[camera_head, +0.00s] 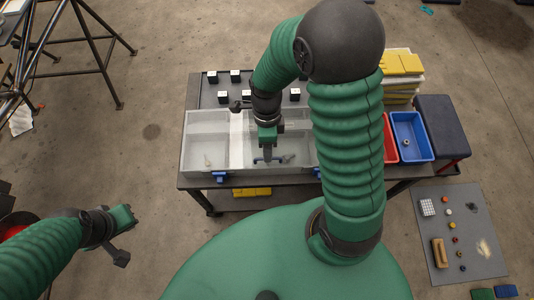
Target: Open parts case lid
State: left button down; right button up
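The parts case (186,148) is a pale, translucent box with compartments, standing on the dark table. Blue latches sit on its front edge, one at the left (220,176) and one further right, partly behind my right arm. I cannot tell a clear lid apart from the case. Small items show inside. My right gripper (267,153) points down over the middle of the case, close to a dark blue bar-like piece (262,160); contact and finger opening are unclear. My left gripper (124,238) is over the floor at left, away from the case, with nothing visible in it.
Several small white-and-black blocks (223,98) lie behind the case. A red bin (390,138) and a blue bin (411,137) stand at the table's right. Yellow cases (400,64) are stacked behind them. A grey mat (457,225) with small parts lies on the floor at right.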

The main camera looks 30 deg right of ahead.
jog(key=shift+s+a+f, duration=0.15)
jog(key=shift+a+f, duration=0.05)
jog(key=shift+f, duration=0.85)
grip_shut()
jog(key=shift+r, duration=0.1)
dwell(0.5)
